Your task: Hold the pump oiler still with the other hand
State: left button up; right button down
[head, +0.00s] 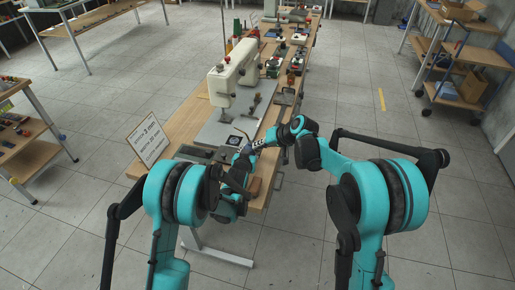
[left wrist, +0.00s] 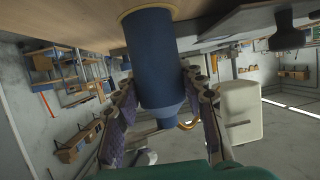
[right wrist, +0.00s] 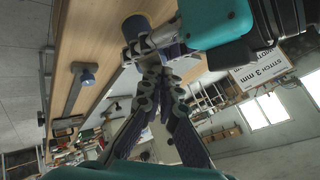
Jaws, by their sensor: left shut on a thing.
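The pump oiler (left wrist: 155,65) is a dark blue cylinder with a tan rim at one end and a curved brass-coloured spout. In the left wrist view it sits between the two fingers of my left gripper (left wrist: 159,95), which is shut on its body. Part of its blue body also shows in the right wrist view (right wrist: 137,27), beside the left gripper's fingers. My right gripper (right wrist: 156,72) is close to the left one, its fingertips drawn together. I see nothing clearly between them. In the head view both grippers meet at the near end of the bench, and the oiler is mostly hidden there.
A long wooden bench (head: 190,118) runs away from me. A cream sewing machine (head: 228,82) stands on it beyond the grippers. A white sign (head: 148,139) stands at the bench's left edge. Several small items lie farther back.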

jog(key=shift+r, duration=1.1)
notch_tip(320, 180, up, 5)
dwell(0.6)
pick_arm(q)
jog(key=o, duration=1.5)
jog(key=shift+c, duration=0.2)
pick_arm(e)
jog(key=shift+w, duration=0.1)
pick_arm(q)
jog(key=v, duration=1.2)
